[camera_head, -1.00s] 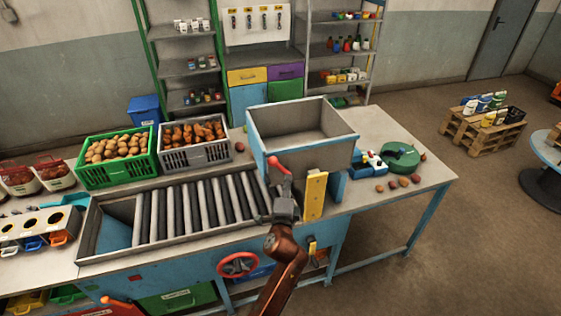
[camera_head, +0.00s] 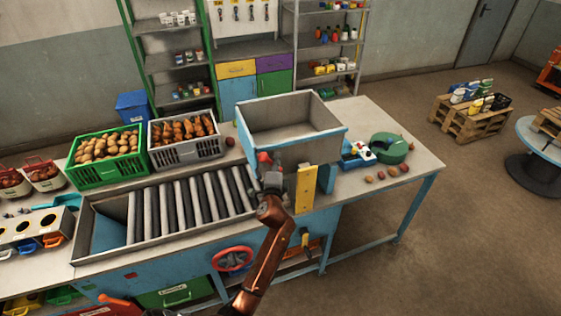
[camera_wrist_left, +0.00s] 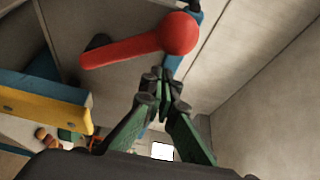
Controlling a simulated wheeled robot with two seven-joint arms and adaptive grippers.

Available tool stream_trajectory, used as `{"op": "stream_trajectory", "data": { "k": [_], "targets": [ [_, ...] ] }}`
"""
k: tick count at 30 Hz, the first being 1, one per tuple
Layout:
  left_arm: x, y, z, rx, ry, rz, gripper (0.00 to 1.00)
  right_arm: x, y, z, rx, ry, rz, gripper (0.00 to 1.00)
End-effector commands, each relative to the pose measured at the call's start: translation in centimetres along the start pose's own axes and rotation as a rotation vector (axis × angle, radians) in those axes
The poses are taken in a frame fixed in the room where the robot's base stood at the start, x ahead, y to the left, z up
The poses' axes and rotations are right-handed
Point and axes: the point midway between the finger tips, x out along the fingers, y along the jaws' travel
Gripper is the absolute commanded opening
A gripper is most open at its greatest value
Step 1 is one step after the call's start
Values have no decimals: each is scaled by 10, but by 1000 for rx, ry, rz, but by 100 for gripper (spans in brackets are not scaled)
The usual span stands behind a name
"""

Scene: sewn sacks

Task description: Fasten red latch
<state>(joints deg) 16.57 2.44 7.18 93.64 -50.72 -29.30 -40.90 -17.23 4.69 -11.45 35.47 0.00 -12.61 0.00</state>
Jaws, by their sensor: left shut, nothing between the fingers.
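The red latch (camera_head: 264,158) is a lever with a round knob at the front of the grey, blue-rimmed hopper (camera_head: 290,148), above the right end of the roller bed. In the left wrist view the red lever (camera_wrist_left: 130,48) lies nearly level, its ball knob at the right end. My left gripper (camera_head: 270,177) is just below the latch in the head view and partly hides it. In the wrist view its fingers (camera_wrist_left: 163,80) are shut and empty, with their tips just below the lever near the knob. I cannot tell whether they touch it. My right gripper is not in view.
A yellow plate (camera_head: 306,189) stands right of my gripper, close to it. The roller bed (camera_head: 180,210) lies to the left, with a green crate (camera_head: 105,168) and a grey crate (camera_head: 187,152) behind it. A red handwheel (camera_head: 232,259) is on the front panel.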

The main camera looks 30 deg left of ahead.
Motion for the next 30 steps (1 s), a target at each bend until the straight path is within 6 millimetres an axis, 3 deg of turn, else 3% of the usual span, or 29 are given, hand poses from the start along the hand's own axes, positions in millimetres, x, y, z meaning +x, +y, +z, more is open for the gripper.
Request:
{"op": "stream_trajectory", "data": {
  "k": [7, 20, 26, 30],
  "targets": [
    [-8, -3, 20, 1, 1, -1, 0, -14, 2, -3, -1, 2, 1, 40],
    [-9, -1, 23, -1, 1, -3, 0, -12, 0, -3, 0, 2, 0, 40],
    [-10, 3, 26, -30, 0, -16, 0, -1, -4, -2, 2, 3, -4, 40],
    [-12, 8, 30, -83, 1, -41, 0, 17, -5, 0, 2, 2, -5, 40]
  ]
}}
